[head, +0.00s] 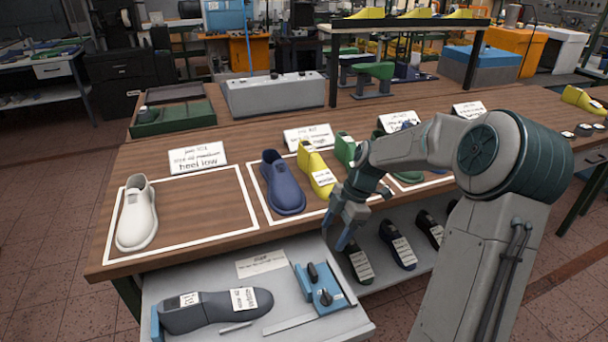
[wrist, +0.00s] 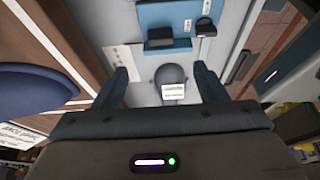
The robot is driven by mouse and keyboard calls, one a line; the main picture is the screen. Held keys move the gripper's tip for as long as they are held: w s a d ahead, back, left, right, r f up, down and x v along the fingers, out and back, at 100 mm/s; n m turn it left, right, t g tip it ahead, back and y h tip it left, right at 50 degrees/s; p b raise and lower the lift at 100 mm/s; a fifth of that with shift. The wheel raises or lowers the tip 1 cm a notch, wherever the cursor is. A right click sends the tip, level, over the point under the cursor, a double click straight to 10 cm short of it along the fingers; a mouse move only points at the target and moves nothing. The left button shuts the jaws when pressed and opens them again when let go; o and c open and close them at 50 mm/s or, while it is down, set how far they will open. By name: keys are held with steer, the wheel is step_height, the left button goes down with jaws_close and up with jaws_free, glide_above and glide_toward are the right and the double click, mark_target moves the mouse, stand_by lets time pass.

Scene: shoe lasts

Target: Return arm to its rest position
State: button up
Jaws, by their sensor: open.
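My arm reaches in from the right in the head view. My gripper (head: 345,240) points down near the table's front edge, above the right side of the open drawer (head: 215,274). In the wrist view my gripper (wrist: 163,75) has its two fingers spread apart with nothing held between them. Beyond the fingers lie a blue fixture (wrist: 163,17) and a rounded grey last with a white label (wrist: 172,88), both in the drawer and apart from the fingers.
A white last (head: 137,215), a blue last (head: 283,185) and a yellow last (head: 316,168) stand on the table left of my gripper. Dark shoes (head: 397,245) sit on a lower shelf.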

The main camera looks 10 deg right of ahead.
steer(key=s+a+r+m+t+h, duration=0.1)
steer(key=s+r+m, duration=0.3)
steer(key=s+m, duration=0.6)
steer(key=s+a+r+m+t+h, duration=0.2)
steer(key=s+r+m, duration=0.3)
steer(key=s+m, duration=0.5)
steer(key=shift+s+a+r+h, duration=0.15)
steer(key=shift+s+a+h, duration=0.6)
steer(key=shift+s, duration=0.4)
